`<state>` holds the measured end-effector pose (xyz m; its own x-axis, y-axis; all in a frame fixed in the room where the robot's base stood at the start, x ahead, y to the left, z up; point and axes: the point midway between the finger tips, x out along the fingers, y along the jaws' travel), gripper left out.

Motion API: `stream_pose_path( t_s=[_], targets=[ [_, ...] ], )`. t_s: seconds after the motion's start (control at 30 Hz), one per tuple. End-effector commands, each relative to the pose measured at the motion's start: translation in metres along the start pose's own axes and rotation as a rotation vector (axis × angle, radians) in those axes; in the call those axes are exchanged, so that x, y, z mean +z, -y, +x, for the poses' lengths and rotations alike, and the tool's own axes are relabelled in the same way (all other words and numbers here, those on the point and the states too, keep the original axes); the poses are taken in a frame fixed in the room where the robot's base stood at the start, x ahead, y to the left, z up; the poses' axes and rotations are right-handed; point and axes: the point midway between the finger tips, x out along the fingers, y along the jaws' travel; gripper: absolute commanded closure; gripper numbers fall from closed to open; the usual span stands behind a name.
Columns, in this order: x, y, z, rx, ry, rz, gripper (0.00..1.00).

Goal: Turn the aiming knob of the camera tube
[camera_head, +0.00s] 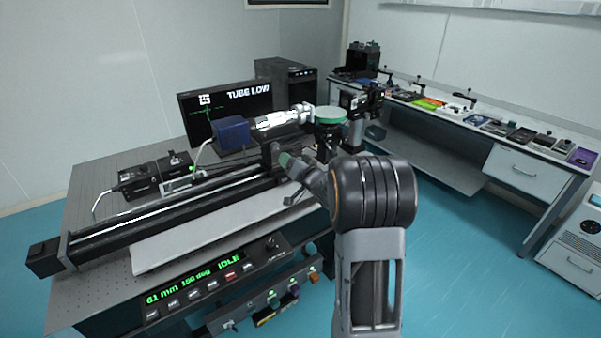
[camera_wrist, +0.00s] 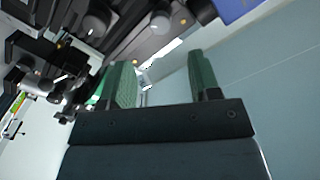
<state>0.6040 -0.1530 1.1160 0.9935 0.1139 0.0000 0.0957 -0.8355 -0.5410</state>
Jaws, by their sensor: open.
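My gripper (camera_head: 289,164) is in front of and below the tube, partly hidden by my arm. Dark round knobs (camera_wrist: 160,22) show beyond the fingers there; I cannot tell which one is the aiming knob. A blue corner (camera_wrist: 235,8) shows at top right.
A green-topped round mount (camera_head: 329,116) stands right of the tube, close to my arm. A long black rail (camera_head: 165,217) crosses the optical table (camera_head: 72,292). A control panel (camera_head: 222,276) reading "IDLE" is at the front. A side bench (camera_head: 440,143) stands at right, with clear floor before it.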

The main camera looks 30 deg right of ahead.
Motion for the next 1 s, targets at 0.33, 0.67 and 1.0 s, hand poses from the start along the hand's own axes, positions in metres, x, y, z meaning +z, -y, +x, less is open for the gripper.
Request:
stream_pose_path(
  t_s=[0.33, 0.67, 1.0],
  targets=[
    [0.000, -0.001, -0.045, 0.001, -0.001, 0.001, 0.43],
    [0.000, 0.000, -0.051, 0.000, 0.000, 0.001, 0.43],
    [0.000, 0.000, -0.051, 0.000, 0.000, -0.001, 0.43]
  ],
)
